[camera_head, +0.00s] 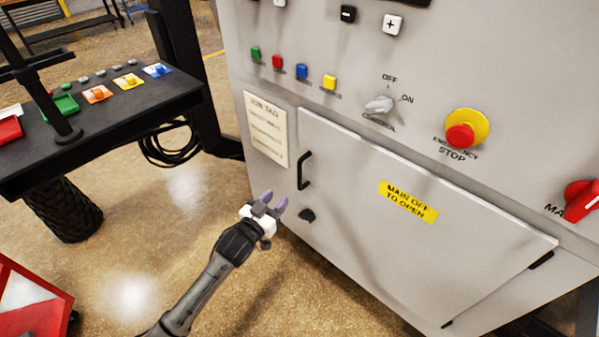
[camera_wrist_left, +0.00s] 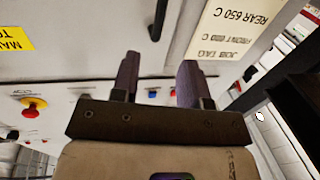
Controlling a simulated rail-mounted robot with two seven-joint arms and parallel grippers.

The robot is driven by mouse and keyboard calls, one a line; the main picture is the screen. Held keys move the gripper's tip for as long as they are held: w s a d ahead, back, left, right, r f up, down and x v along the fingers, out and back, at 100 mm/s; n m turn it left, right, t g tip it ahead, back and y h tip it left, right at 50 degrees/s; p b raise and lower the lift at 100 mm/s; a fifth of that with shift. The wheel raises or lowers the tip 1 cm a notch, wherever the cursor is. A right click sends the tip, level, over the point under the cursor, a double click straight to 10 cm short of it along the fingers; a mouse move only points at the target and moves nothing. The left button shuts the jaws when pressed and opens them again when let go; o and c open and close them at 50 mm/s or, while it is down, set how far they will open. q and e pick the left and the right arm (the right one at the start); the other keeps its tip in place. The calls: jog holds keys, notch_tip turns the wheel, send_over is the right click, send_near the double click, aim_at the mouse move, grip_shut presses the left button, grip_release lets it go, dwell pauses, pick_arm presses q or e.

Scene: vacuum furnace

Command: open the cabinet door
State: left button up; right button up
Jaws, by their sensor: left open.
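The cabinet door (camera_head: 400,225) is a grey panel low on the cabinet front, and it looks closed. Its black bar handle (camera_head: 304,171) stands upright near the door's left edge, and a dark knob (camera_head: 307,215) sits below it. A yellow label on the door (camera_head: 408,201) reads "MAIN OFF TO OPEN". My left gripper (camera_head: 272,203) is open and empty, to the left of and below the handle, apart from it. In the left wrist view its purple fingers (camera_wrist_left: 158,80) are spread, with the handle (camera_wrist_left: 158,20) beyond them. My right gripper is in neither view.
Above the door are a control switch (camera_head: 380,104), a red emergency stop (camera_head: 460,136) and several coloured buttons. A red main switch (camera_head: 581,201) is at the right. A black table (camera_head: 110,122) stands at the left. The floor between is clear.

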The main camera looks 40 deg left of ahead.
pick_arm(q)
jog(key=b, duration=0.4)
send_over(300, 186)
jog(key=shift+w+a, duration=0.3)
jog(key=shift+c, duration=0.3)
jog(key=c, duration=0.5)
grip_shut()
